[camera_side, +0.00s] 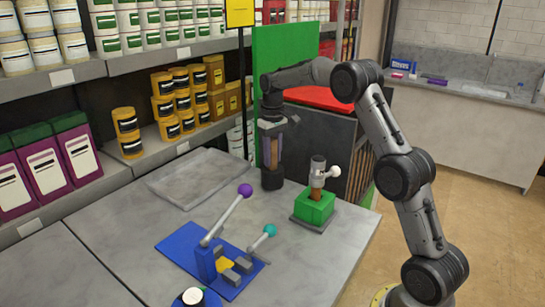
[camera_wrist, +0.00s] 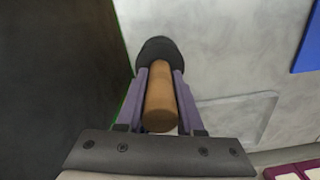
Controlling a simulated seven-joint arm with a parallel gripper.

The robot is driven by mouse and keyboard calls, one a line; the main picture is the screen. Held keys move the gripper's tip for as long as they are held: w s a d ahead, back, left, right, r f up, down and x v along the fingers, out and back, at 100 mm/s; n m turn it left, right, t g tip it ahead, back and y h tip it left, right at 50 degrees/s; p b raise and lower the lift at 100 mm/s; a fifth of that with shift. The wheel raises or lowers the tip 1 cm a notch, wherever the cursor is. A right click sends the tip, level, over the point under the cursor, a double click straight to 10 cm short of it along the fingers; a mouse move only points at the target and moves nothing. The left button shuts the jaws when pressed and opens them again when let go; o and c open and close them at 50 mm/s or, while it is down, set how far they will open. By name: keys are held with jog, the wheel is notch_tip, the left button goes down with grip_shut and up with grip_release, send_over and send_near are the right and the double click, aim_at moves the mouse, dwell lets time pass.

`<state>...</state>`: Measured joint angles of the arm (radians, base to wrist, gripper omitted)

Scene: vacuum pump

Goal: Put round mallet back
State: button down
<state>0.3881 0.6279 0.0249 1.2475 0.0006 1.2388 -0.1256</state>
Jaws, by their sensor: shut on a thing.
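The round mallet has a thick black head (camera_side: 272,179) and a brown wooden handle. My gripper (camera_side: 273,150) points straight down and is shut on the handle, with the head below the fingers. In the wrist view the brown handle (camera_wrist: 160,100) lies between my two purple-grey fingers (camera_wrist: 160,95), and the black head (camera_wrist: 157,48) shows beyond their tips. The mallet looks upright, head down, at the back of the grey table. I cannot tell whether the head touches the table top.
A green panel (camera_side: 290,60) stands close behind the mallet. A green block with a grey and white fitting (camera_side: 315,206) is to its right. A blue base with purple- and teal-knobbed levers (camera_side: 215,262) is in front. A shallow grey tray (camera_side: 190,203) lies left.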

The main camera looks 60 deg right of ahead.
jog(key=shift+f, duration=0.2)
jog(key=c, duration=0.5)
grip_release()
jog(key=shift+f, duration=0.1)
jog(key=shift+c, duration=0.2)
notch_tip(320, 180, up, 12)
jog(key=shift+r, duration=0.1)
jog(key=s+a+r+n+t, duration=0.1)
jog(key=s+a+r+t, duration=0.15)
jog(key=s+a, duration=0.5)
jog(key=s+a+r+n+t, duration=0.1)
jog(key=s+a+r, duration=0.3)
jog(key=s+a, duration=0.3)
jog(key=s+a+f+t, duration=0.1)
jog(key=s+a+f, duration=0.1)
jog(key=s+f, duration=0.3)
jog(key=s+a+f+n+t, duration=0.1)
jog(key=s+a+f, duration=0.2)
jog(key=s, duration=1)
notch_tip(320, 180, down, 2)
jog(key=shift+a+f, duration=0.1)
jog(key=shift+a, duration=0.15)
